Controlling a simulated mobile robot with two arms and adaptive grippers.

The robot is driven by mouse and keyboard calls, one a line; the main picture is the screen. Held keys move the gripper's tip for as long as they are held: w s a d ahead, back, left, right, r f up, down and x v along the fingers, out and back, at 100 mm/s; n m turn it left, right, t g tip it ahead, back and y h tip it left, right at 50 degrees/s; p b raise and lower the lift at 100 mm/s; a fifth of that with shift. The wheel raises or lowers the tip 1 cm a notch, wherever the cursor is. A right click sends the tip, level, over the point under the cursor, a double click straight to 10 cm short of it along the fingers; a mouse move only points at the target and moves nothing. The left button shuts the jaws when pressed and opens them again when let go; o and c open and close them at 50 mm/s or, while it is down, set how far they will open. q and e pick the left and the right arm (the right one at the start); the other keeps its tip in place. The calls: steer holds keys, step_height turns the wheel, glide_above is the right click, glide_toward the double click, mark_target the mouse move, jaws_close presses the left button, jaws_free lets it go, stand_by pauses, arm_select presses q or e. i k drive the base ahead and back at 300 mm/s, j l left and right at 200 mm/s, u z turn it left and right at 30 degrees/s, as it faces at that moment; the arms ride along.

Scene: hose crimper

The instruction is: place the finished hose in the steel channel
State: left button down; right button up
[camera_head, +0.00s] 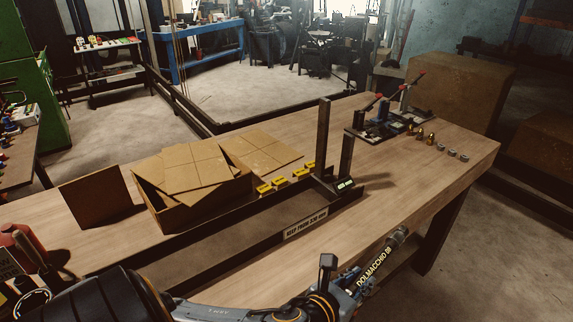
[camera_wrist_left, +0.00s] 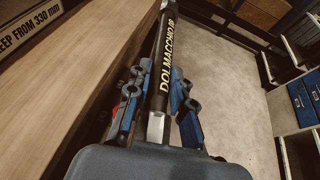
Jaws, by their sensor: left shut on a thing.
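The finished hose (camera_head: 376,264) is black with yellow lettering and has a metal fitting at its far end. My left gripper (camera_head: 338,287) is shut on it beyond the table's front edge. In the left wrist view the hose (camera_wrist_left: 165,60) runs up between the blue-backed fingers (camera_wrist_left: 158,104), with a bright metal piece at its near end. The steel channel (camera_head: 262,247) is a long dark trough on the table, left of the hose, with a "keep from 330 mm" label and upright posts at its right end. No hose shows in its visible part. My right gripper is not in view.
An open cardboard box (camera_head: 200,207) and yellow blocks (camera_head: 282,182) stand behind the channel. A crimping tool with red-tipped levers (camera_head: 385,122) and several small fittings (camera_head: 430,138) are at the back right. The wooden table (camera_head: 410,185) is clear right of the channel.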

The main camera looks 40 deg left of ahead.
mark_target(195, 261)
steer(key=i+l+u, duration=0.2)
steer(key=i+u, duration=0.15)
steer(key=i, duration=0.25)
steer(key=i+l+u, duration=0.35)
steer(key=i, duration=0.25)
steer(key=i+l+u, duration=0.35)
steer(key=i+l, duration=0.15)
